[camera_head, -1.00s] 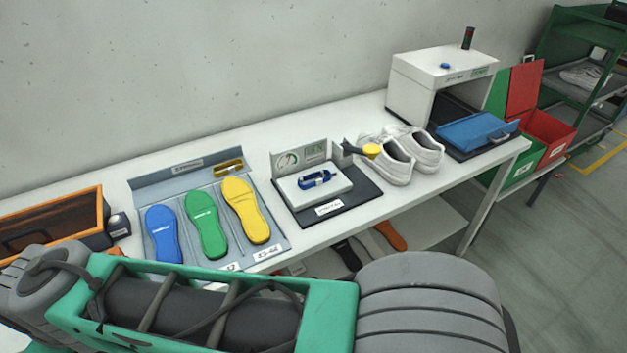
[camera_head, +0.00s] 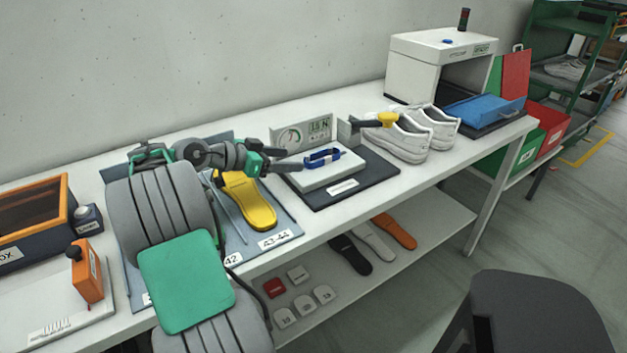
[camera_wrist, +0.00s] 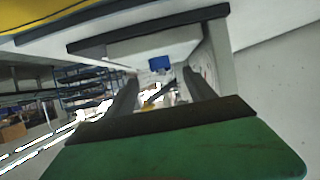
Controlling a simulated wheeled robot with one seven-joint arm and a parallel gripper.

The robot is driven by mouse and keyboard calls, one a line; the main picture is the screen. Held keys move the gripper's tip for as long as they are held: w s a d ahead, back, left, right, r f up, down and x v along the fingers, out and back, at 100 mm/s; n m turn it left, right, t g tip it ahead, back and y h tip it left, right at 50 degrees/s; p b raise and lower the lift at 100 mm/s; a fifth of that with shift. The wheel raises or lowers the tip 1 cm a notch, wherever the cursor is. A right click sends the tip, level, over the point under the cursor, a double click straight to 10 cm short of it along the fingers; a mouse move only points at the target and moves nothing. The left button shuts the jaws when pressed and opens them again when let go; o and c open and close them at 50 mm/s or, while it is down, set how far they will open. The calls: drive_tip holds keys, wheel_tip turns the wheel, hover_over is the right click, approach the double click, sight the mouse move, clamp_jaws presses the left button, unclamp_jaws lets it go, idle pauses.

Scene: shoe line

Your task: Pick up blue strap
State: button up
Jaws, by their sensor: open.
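The blue strap (camera_head: 322,157) lies on the white block-shaped platform (camera_head: 325,176) of the tester with the gauge. My gripper (camera_head: 296,164) reaches in from the left over the insole tray, and its fingertips are just left of the strap. In the wrist view my gripper (camera_wrist: 160,78) is open, with its two fingers apart and nothing between them. The strap (camera_wrist: 160,63) shows as a small blue patch beyond the fingertips, roughly centred between them. Whether the fingers touch the platform I cannot tell.
The gauge panel (camera_head: 303,132) stands behind the platform. A yellow insole (camera_head: 247,203) lies below my arm. A blue tray (camera_head: 485,108) lies at the white scanner (camera_head: 442,58).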

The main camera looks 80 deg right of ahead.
sight(306, 158)
drive_tip(key=x, duration=0.8)
drive_tip(key=shift+r, duration=0.3)
drive_tip(key=shift+c, duration=0.2)
clamp_jaws()
